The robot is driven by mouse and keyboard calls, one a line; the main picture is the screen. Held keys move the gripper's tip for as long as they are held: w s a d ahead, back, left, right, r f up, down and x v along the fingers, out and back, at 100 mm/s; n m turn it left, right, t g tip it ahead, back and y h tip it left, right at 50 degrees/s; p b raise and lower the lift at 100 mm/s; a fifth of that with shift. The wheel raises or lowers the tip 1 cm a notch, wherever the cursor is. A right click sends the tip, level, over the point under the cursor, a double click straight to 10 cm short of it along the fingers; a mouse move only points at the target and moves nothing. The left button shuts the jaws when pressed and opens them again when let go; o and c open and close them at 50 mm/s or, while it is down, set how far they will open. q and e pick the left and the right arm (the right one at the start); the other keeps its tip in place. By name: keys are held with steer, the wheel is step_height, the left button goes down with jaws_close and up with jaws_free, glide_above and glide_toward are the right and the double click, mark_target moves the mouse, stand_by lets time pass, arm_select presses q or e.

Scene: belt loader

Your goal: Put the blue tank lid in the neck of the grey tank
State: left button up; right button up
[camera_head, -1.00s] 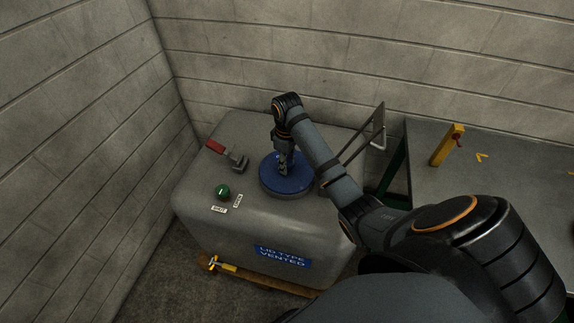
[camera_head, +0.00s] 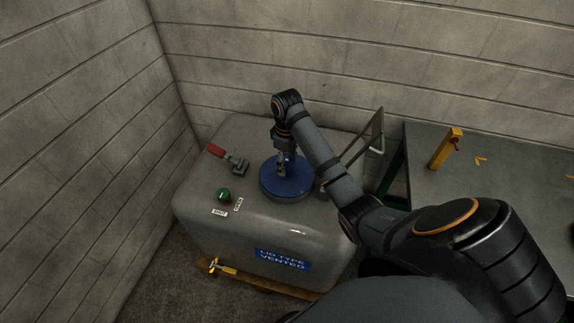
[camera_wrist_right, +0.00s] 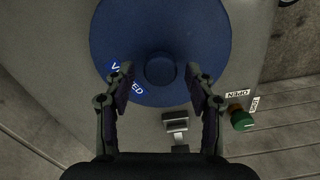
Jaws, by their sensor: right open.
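The blue tank lid (camera_head: 288,186) lies flat on top of the grey tank (camera_head: 208,185), over the spot of its neck; the neck itself is hidden under it. In the right wrist view the lid (camera_wrist_right: 200,30) shows a round central knob (camera_wrist_right: 160,68) and a partly covered label. My right gripper (camera_head: 284,172) is above the lid, pointing down. In the right wrist view the gripper (camera_wrist_right: 160,82) is open, its fingers on either side of the knob and apart from it. My left gripper is not in view.
A red-handled clamp (camera_head: 228,158) and a green knob (camera_head: 223,194) with shut and open labels are on the tank top. A metal bracket (camera_head: 375,135) rises behind on the right. A grey table (camera_head: 500,170) with a yellow post (camera_head: 446,148) stands at right. Walls close off the left and back.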

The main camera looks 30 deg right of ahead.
mark_target(287, 165)
step_height(287, 165, up, 10)
steer(key=p, duration=0.8)
steer(key=shift+p, duration=0.35)
steer(key=shift+f, duration=0.15)
